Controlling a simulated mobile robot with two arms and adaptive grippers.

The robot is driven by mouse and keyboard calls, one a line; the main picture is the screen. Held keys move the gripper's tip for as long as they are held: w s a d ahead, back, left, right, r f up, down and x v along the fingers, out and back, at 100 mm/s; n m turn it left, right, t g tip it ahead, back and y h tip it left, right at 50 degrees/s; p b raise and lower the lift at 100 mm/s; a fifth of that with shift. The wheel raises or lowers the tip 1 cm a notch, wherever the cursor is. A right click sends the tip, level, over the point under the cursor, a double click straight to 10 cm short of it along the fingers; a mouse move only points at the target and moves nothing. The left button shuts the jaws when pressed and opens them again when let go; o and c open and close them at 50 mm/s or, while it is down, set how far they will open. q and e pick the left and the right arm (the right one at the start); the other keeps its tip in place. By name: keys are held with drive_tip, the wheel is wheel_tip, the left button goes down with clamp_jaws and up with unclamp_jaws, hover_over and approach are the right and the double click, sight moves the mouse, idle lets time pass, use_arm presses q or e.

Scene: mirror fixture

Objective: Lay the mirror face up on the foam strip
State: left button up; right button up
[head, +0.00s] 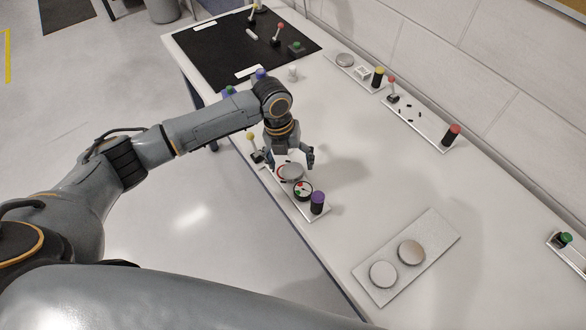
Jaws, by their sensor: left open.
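A round silvery disc (291,172) lies under and between the fingers. I cannot tell whether the fingers touch it. A pale grey rectangular slab (440,234) lies on the table to the right with two round discs on it, one greyish-tan (411,252) and one paler (384,274). I cannot tell for sure which disc is the mirror, or whether the slab is the foam strip. My right gripper is out of view.
The narrow tray also holds a round multicoloured dial (303,190) and a purple-topped cylinder (317,202). A yellow-topped lever (252,141) stands beside the gripper. A black mat (225,55) and several fixture trays line the back. The white table's middle is clear.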

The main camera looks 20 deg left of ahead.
sight(293, 172)
use_arm(q)
wheel_tip(293, 172, down, 2)
drive_tip(key=shift+w+d+f, duration=0.1)
drive_tip(key=shift+d+f, duration=0.05)
drive_tip(key=shift+f, duration=0.05)
drive_tip(key=c, duration=1.4)
drive_tip(key=shift+r, duration=0.1)
drive_tip(key=shift+c, duration=0.2)
